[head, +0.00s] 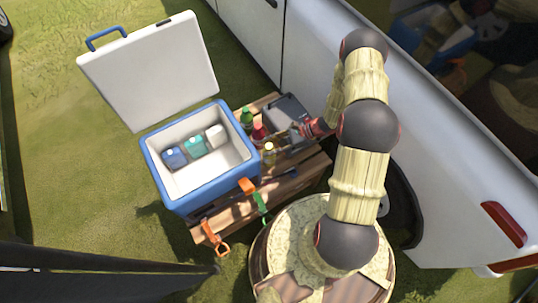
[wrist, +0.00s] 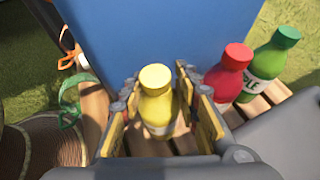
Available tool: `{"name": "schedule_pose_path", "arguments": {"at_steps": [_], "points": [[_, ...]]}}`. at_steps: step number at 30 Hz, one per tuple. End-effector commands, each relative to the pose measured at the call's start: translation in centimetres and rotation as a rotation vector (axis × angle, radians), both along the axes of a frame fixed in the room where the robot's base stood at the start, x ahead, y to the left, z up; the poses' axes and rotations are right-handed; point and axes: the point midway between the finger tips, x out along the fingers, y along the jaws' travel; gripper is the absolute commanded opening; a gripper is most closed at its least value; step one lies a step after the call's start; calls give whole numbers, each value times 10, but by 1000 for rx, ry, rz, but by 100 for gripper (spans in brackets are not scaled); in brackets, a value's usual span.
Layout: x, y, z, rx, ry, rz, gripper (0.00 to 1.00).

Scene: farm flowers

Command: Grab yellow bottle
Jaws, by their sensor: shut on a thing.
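The yellow bottle (wrist: 157,107) stands upright on a slatted wooden crate top, between the two fingers of my gripper (wrist: 157,110) in the wrist view. The fingers are shut on its sides. In the head view the yellow bottle (head: 269,155) stands beside the blue cooler's right wall. My gripper (head: 290,141) reaches it from the right in the head view.
A red bottle (wrist: 229,76) and a green bottle (wrist: 269,61) stand close to the right. The open cooler (head: 192,205) holds several small items. A grey box (head: 287,108) sits behind the bottles. Orange and green tools lie at the crate's front. A white vehicle (head: 430,120) stands right.

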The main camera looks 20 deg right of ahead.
Motion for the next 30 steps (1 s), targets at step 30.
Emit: {"name": "schedule_pose_path", "arguments": {"at_steps": [30], "points": [[-2,1,-1,1,5,1,0]]}}
